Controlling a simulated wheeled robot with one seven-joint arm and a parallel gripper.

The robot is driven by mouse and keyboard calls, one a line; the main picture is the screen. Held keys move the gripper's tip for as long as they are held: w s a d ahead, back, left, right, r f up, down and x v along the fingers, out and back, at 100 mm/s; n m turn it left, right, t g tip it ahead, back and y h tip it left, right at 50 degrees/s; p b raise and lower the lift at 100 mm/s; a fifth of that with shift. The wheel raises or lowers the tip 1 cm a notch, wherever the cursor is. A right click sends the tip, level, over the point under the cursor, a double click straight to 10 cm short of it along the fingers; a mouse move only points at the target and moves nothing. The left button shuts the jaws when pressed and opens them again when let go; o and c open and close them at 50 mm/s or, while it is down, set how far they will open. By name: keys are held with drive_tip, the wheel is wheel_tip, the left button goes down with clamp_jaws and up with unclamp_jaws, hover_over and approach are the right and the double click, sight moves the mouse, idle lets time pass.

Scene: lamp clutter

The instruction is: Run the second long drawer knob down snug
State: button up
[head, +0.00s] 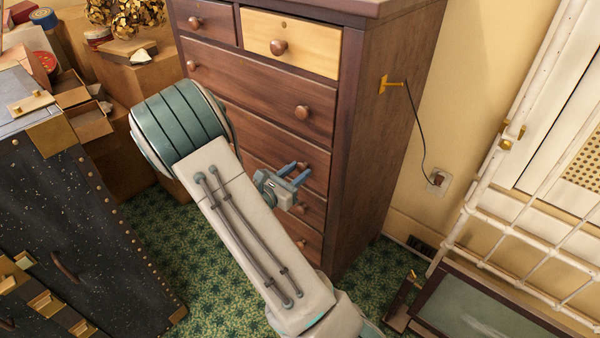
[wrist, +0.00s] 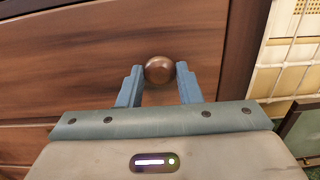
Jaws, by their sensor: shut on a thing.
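The wooden dresser (head: 345,150) has dark brown long drawers with round knobs. The second long drawer (head: 262,150) is the one below the long drawer with the knob (head: 302,112) in plain sight. My gripper (head: 299,171) is at its right-hand knob. In the wrist view the round brown knob (wrist: 159,70) sits between the blue fingertips of my gripper (wrist: 160,72), which are shut on it. The knob's base and its seating against the drawer front are hidden from view.
My arm covers the drawers' left part in the head view. A dark trunk (head: 80,230) stands at left, with cardboard boxes (head: 140,75) behind. A white metal frame (head: 520,215) and a dark framed panel (head: 480,305) are at right. A cord runs to a wall outlet (head: 438,180).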

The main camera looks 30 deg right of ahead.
drive_tip(key=o, duration=0.5)
drive_tip(key=shift+a, duration=0.15)
drive_tip(key=v, duration=0.4)
drive_tip(key=shift+s+a+p, duration=0.1)
drive_tip(key=shift+a+p, duration=0.2)
drive_tip(key=shift+p, duration=0.1)
drive_tip(key=shift+a, duration=0.15)
